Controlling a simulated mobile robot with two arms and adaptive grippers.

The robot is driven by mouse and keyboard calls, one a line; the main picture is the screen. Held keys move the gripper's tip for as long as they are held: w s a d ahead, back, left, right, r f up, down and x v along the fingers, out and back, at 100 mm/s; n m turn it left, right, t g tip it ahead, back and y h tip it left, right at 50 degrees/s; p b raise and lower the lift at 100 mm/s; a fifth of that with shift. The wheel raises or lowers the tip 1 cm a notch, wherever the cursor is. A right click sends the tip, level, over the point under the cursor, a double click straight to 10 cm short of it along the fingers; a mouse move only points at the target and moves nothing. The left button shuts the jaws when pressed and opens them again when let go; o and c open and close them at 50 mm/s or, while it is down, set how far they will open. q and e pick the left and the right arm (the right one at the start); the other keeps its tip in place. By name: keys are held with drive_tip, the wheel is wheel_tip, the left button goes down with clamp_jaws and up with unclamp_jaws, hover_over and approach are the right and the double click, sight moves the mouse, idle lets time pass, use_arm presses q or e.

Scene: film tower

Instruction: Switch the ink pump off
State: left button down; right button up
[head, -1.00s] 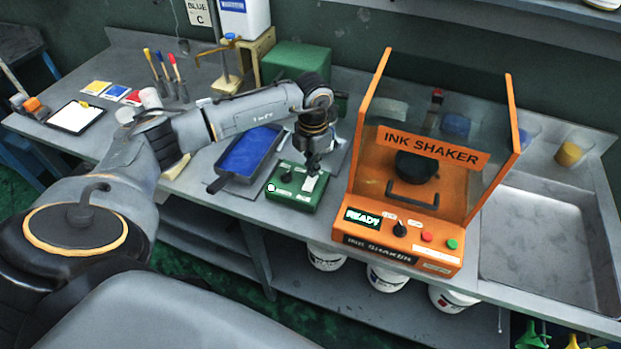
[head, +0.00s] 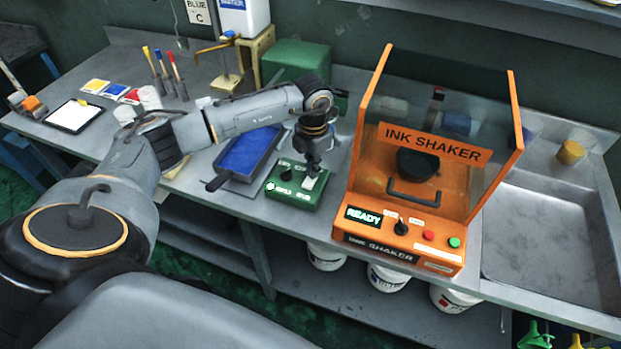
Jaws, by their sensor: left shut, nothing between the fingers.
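The ink pump control looks to be the small green box (head: 296,199) on the bench, left of the orange ink shaker. On its top are a black knob (head: 286,174), a white rocker-like switch (head: 309,183) and a small round white lamp (head: 270,187) at the front left corner. My left gripper (head: 311,172) is shut and empty, pointing down at the white switch. Its fingertips are at or just above the switch; I cannot tell whether they touch. The switch's far part is hidden by the fingers. My right gripper is not in view.
The orange ink shaker (head: 372,228) with a clear guard stands close on the right. A blue ink tray (head: 243,158) lies to the left. A green block-shaped housing (head: 295,60) stands behind. A metal sink (head: 545,235) is at far right.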

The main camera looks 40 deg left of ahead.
use_arm(q)
drive_tip(key=shift+r, duration=0.1)
drive_tip(key=shift+r+p, duration=2.15)
drive_tip(key=shift+r, duration=1.3)
